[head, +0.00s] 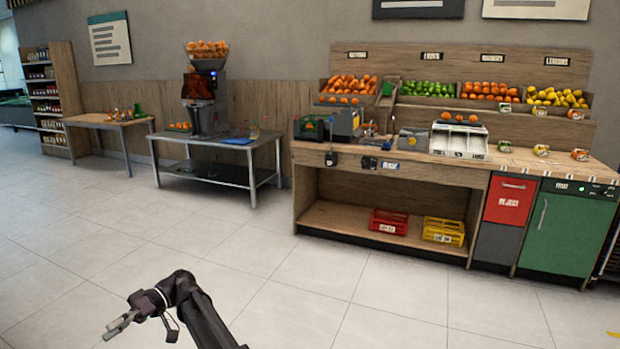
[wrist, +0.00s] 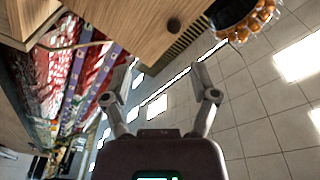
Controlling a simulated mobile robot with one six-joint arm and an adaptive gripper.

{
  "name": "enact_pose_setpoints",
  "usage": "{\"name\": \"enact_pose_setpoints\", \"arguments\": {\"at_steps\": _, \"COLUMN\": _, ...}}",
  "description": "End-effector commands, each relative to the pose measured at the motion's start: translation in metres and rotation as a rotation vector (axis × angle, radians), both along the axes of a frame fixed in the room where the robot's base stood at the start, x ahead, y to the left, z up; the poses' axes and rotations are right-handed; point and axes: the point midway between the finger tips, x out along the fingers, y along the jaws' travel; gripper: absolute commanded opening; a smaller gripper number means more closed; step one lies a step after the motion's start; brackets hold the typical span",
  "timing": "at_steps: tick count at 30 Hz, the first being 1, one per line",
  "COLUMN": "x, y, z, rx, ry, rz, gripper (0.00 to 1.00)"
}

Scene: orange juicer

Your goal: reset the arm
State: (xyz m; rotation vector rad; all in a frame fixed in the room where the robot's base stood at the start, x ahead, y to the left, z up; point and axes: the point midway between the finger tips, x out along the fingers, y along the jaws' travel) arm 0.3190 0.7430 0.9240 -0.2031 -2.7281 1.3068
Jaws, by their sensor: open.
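My gripper (head: 124,323) is at the lower left of the head view, at the end of my dark arm. It is held out over the bare tiled floor, well in front of the tables. In the wrist view my gripper (wrist: 165,80) shows its two fingers spread apart with nothing between them. Nothing touches the fingers in either view.
A juicer (head: 205,95) stands on a metal table (head: 215,150). A wooden counter (head: 400,171) with fruit bins stands right of it. A red crate (head: 388,222) and a yellow crate (head: 443,232) sit on its lower shelf. The floor (head: 240,260) around my arm is clear.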

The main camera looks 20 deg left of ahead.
Motion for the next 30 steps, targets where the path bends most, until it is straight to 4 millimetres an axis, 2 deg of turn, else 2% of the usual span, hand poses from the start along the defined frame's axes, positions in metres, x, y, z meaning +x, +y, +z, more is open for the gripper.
{"name": "enact_pose_setpoints", "arguments": {"at_steps": 1, "x": 0.012, "y": -0.016, "z": -0.006, "rx": -0.031, "ry": -0.025, "rz": -0.033, "gripper": 0.76}}
{"name": "enact_pose_setpoints", "arguments": {"at_steps": 8, "x": 0.070, "y": -0.076, "z": -0.037, "rx": -0.205, "ry": -0.150, "rz": -0.192, "gripper": 0.76}}
{"name": "enact_pose_setpoints", "arguments": {"at_steps": 15, "x": 0.125, "y": -0.147, "z": -0.070, "rx": -0.398, "ry": -0.264, "rz": -0.371, "gripper": 0.76}}
{"name": "enact_pose_setpoints", "arguments": {"at_steps": 23, "x": 0.176, "y": -0.235, "z": -0.103, "rx": -0.613, "ry": -0.367, "rz": -0.571, "gripper": 0.76}}
{"name": "enact_pose_setpoints", "arguments": {"at_steps": 30, "x": 0.213, "y": -0.323, "z": -0.132, "rx": -0.817, "ry": -0.445, "rz": -0.761, "gripper": 0.76}}
